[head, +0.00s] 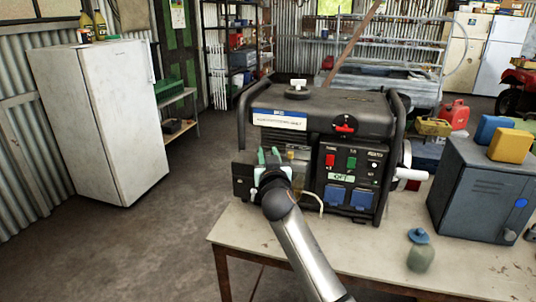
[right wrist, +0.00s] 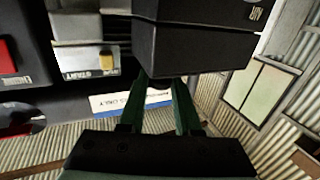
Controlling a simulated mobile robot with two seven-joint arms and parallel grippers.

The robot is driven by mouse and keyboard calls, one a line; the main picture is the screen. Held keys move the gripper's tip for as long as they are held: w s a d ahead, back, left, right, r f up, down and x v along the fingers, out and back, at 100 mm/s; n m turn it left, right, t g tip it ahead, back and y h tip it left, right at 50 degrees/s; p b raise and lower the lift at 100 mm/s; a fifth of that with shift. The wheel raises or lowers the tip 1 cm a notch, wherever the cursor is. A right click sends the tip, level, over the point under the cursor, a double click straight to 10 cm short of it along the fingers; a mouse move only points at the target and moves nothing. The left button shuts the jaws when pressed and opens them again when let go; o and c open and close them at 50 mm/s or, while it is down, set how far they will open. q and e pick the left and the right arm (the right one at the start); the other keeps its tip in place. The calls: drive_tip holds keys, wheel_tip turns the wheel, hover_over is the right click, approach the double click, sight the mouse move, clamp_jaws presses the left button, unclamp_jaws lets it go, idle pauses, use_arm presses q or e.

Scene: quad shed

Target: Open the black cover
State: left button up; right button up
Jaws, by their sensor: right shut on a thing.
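The black cover (head: 243,180) is a dark box-shaped part at the left front of the black generator (head: 335,115) on the table. In the right wrist view the cover (right wrist: 200,40) fills the top middle. My right gripper (head: 268,158) is at the cover's right side in the head view. In the right wrist view its green fingers (right wrist: 158,95) are shut on a small part at the cover's edge, mostly hidden between the tips. Lighter inner parts (head: 297,155) show between the cover and the control panel (head: 350,175). My left gripper is out of view.
The worn table (head: 395,245) carries a grey metal box (head: 485,190) at the right and a small bottle (head: 420,252) near the front. A white fridge (head: 105,120) stands at the left. The floor between fridge and table is clear.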

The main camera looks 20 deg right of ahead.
clamp_jaws()
idle(0.8)
